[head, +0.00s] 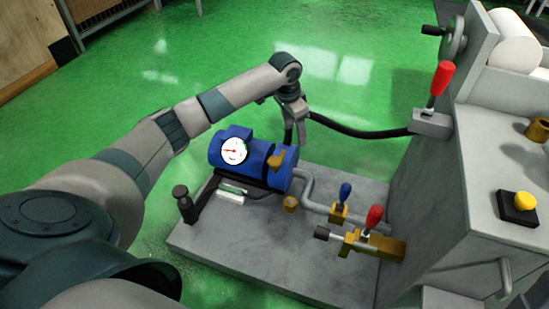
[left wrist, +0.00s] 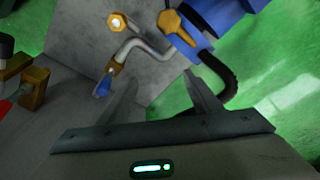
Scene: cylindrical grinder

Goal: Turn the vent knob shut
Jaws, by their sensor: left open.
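A brass-coloured knob (head: 277,160) with a short handle sits on the end of the blue pump (head: 228,154); it looks like the vent knob, though no label shows. The knob also shows at the top of the left wrist view (left wrist: 175,21), beside the blue pump body (left wrist: 211,20). My left gripper (head: 294,140) hangs just behind and above the pump's right end. In the left wrist view its two fingers (left wrist: 160,97) are apart with nothing between them, and the knob lies beyond the fingertips. My right gripper is not in view.
A black hose (head: 355,130) runs from near my gripper to the grey machine (head: 430,195). A bent pipe (head: 307,190), a blue-handled valve (head: 342,203) and a red-handled valve (head: 373,222) stand right of the pump. The green floor behind is open.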

